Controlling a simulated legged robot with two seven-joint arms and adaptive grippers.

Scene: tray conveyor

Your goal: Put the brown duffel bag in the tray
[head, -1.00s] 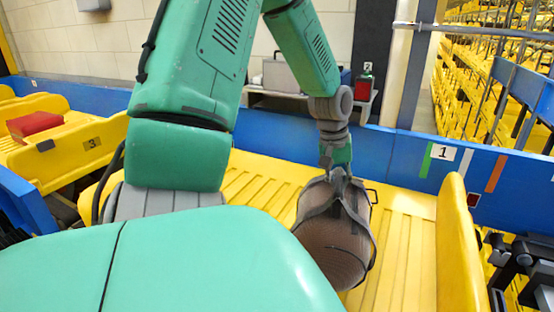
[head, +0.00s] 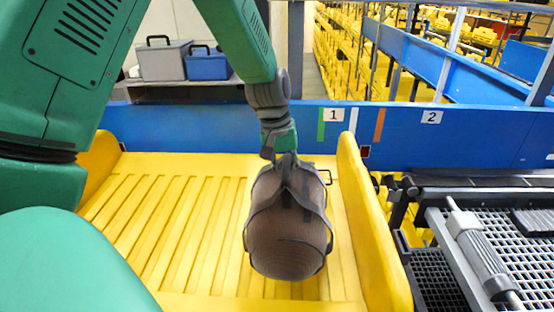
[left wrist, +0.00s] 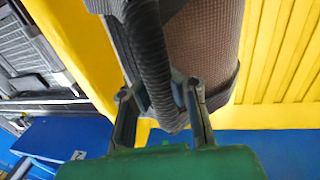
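The brown duffel bag (head: 288,240) is a rounded brown body with dark straps and end panels. It hangs upright below my left gripper (head: 281,157), in front of the ribbed yellow tray (head: 165,235). The left gripper's fingers close around a dark strap or handle at the bag's top end. In the left wrist view the brown side of the bag (left wrist: 203,50) and a thick dark handle show at the fingers (left wrist: 163,112). Whether the bag's lower end touches the tray floor I cannot tell. My right gripper is out of view.
The tray's raised right wall (head: 372,225) stands close to the bag. A blue rail (head: 225,128) with number labels runs behind. Grey conveyor machinery (head: 480,255) lies right of the wall. Grey and blue boxes (head: 207,65) stand on a shelf behind. The tray's left part is clear.

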